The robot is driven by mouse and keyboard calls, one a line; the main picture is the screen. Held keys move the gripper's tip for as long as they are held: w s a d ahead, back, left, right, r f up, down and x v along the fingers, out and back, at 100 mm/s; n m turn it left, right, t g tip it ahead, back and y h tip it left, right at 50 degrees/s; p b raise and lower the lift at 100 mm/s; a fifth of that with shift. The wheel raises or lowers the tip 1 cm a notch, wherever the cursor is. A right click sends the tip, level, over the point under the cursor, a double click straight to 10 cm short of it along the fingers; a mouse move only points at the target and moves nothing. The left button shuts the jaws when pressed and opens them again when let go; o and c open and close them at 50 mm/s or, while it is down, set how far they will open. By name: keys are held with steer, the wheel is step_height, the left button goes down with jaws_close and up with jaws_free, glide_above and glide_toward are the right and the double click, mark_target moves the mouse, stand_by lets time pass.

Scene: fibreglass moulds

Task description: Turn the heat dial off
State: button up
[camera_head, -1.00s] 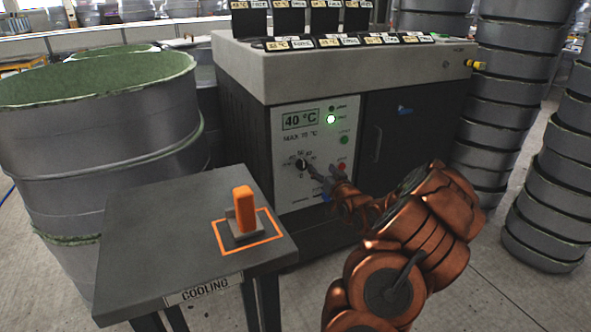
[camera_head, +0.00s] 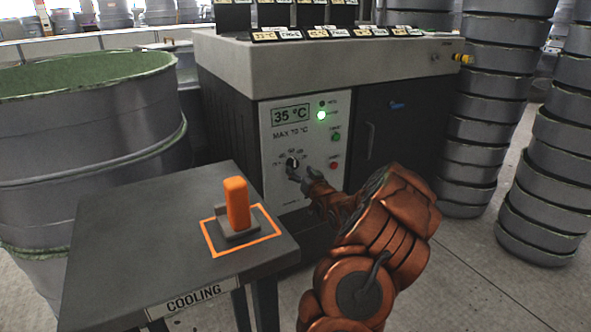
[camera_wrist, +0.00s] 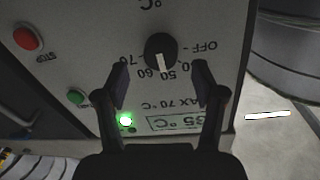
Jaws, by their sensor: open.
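The heat dial (camera_head: 292,162) is a black round knob with a white pointer line on the pale control panel (camera_head: 277,194) of the dark cabinet. In the wrist view the panel appears upside down, and the dial (camera_wrist: 161,48) has its pointer by the 50 mark; OFF is at the right end of the scale. The display (camera_head: 290,115) reads 35 °C and a green lamp (camera_head: 321,115) is lit. My gripper (camera_wrist: 161,80) is open and empty, its fingers apart, with the dial in line between and beyond the tips. In the head view my gripper (camera_head: 301,178) is just below the dial.
A grey table (camera_head: 130,250) labelled COOLING stands in front, left of my arm, bearing an orange-handled block (camera_head: 236,205). Large grey moulds (camera_head: 90,140) stand at left, stacked moulds (camera_head: 480,130) at right. A red STOP button (camera_wrist: 27,38) and green button (camera_wrist: 76,97) are near the dial.

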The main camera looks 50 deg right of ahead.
mark_target(294, 166)
steer(key=shift+b+x, duration=0.3)
steer(key=shift+x, duration=1.5)
steer(key=shift+a, duration=0.1)
steer(key=c, duration=1.2)
